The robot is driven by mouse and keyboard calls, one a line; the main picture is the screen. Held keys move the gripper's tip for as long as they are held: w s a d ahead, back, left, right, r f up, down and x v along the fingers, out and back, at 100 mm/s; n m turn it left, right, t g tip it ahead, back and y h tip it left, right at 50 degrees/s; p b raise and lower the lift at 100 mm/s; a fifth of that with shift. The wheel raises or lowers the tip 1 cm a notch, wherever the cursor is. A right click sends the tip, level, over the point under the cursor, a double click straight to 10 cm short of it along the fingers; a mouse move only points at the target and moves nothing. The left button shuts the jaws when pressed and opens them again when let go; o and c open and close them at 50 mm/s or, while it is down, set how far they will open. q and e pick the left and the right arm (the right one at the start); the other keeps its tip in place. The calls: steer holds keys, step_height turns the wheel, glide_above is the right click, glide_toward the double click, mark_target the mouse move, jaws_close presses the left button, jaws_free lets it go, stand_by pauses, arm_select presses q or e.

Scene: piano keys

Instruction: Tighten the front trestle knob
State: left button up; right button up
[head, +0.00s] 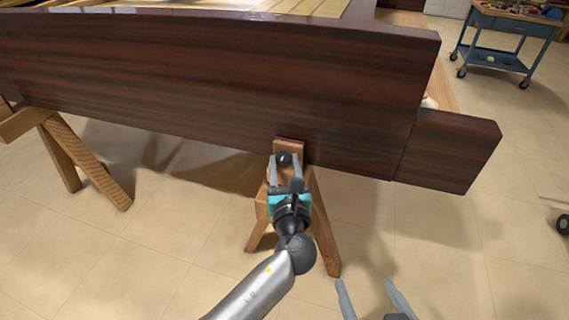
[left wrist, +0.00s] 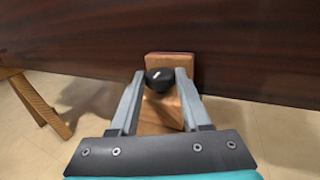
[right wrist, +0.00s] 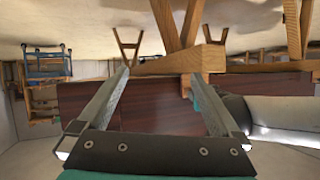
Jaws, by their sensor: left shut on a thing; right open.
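The front trestle (head: 322,222) is a wooden stand under the dark wooden piano case (head: 230,90). Its black knob (head: 284,158) sits on the trestle's upright wooden block (head: 290,146). In the left wrist view the black knob (left wrist: 159,79) has a small pale mark and lies between the fingertips, in front of the wooden block (left wrist: 168,110). My left gripper (head: 286,165) is shut on the knob. My right gripper (head: 374,287) is open and empty, low in the head view, apart from the trestle. In the right wrist view its fingers (right wrist: 163,105) are wide apart.
A second wooden trestle (head: 75,155) stands at the left under the case. A blue tool cart (head: 500,45) stands at the back right. The tiled floor is clear in front and at the right, apart from a dark wheel (head: 563,223) at the right edge.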

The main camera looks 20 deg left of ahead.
arm_select(q)
jaws_close()
